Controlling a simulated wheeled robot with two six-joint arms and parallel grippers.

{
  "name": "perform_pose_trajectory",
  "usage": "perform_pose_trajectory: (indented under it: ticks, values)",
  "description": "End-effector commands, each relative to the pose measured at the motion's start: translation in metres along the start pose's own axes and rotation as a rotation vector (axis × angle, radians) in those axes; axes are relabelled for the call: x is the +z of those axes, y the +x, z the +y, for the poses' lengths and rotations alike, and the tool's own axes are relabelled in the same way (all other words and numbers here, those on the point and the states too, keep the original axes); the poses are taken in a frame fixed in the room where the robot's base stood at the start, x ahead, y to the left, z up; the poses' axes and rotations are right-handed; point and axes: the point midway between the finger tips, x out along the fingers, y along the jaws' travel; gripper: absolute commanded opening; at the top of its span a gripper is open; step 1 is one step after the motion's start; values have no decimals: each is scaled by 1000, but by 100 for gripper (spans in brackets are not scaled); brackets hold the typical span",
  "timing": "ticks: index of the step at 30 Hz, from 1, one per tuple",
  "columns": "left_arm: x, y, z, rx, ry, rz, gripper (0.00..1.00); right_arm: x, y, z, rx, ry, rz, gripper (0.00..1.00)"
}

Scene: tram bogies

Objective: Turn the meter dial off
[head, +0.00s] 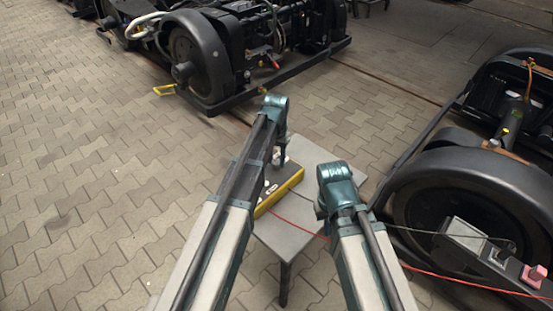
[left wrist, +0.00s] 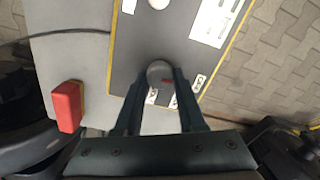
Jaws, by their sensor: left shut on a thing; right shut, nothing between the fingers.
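The meter (head: 291,187) is a flat box with a dark grey face and yellow sides, lying on a small grey table. In the left wrist view its face (left wrist: 135,50) shows white label patches and a round grey dial (left wrist: 160,72). A small red mark shows just beside the dial. My left gripper (head: 281,162) points down at the meter, and its fingers (left wrist: 160,80) are shut on the dial, one on each side. My right gripper (head: 320,209) is to the right of the meter, apart from it, mostly hidden under its own wrist; it is shut and empty.
The grey table (head: 283,240) has bare room near the meter. A red lead (head: 440,274) runs off to the right. A red block (left wrist: 68,105) shows in the left wrist view. Dark bogies stand behind (head: 205,60) and at right (head: 470,190). Paved floor at left is clear.

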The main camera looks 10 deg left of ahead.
Motion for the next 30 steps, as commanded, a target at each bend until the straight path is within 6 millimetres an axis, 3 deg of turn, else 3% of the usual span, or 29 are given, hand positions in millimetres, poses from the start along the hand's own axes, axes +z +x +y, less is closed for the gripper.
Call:
perform_pose_trajectory:
  ticks: [17, 18, 21, 22, 30]
  values:
    - [0, 0, 0, 0, -29, 0, 0, 0, 0, 0, 0, 0, 0, 0]
    - [0, 0, 0, 0, -29, 0, 46, 0, 0, 0, 0, 0, 0, 0]
    - [0, 0, 0, 0, -28, 0, 64, 0, 0, 0, 0, 0, 0, 0]
    - [0, 0, 0, 0, -28, 0, 69, 0, 0, 0, 0, 0, 0, 0]
    - [0, 0, 0, 0, -27, 0, 69, 0, 0, 0, 0, 0, 0, 0]
